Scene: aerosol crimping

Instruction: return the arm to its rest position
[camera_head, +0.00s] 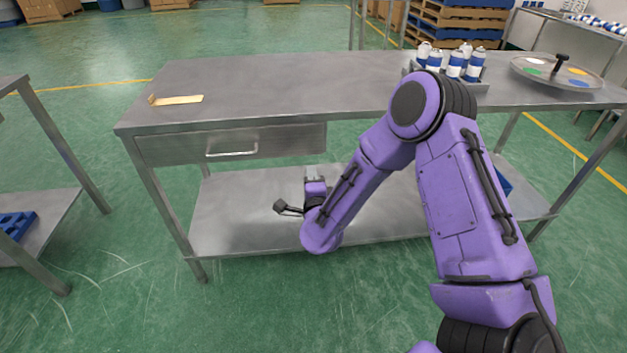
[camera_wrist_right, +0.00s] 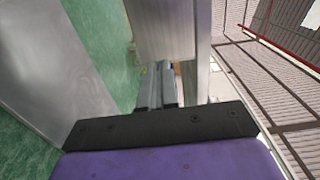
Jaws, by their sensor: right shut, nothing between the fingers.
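My right arm, purple, comes in from the lower right in the head view, bends at a high elbow and folds down in front of the steel table (camera_head: 270,85). Its right gripper (camera_head: 315,172) is below the tabletop's front edge, against the view of the lower shelf. In the right wrist view the two grey fingers (camera_wrist_right: 158,82) are together with nothing held. A pale metal panel lies just beyond them; whether they touch it I cannot tell. My left arm and gripper are not in view.
The table has a drawer (camera_head: 235,145) and a lower shelf (camera_head: 240,205). On top are a flat yellowish piece (camera_head: 178,100), several blue-and-white cans (camera_head: 455,64) in a tray and a round disc (camera_head: 532,66) with coloured spots.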

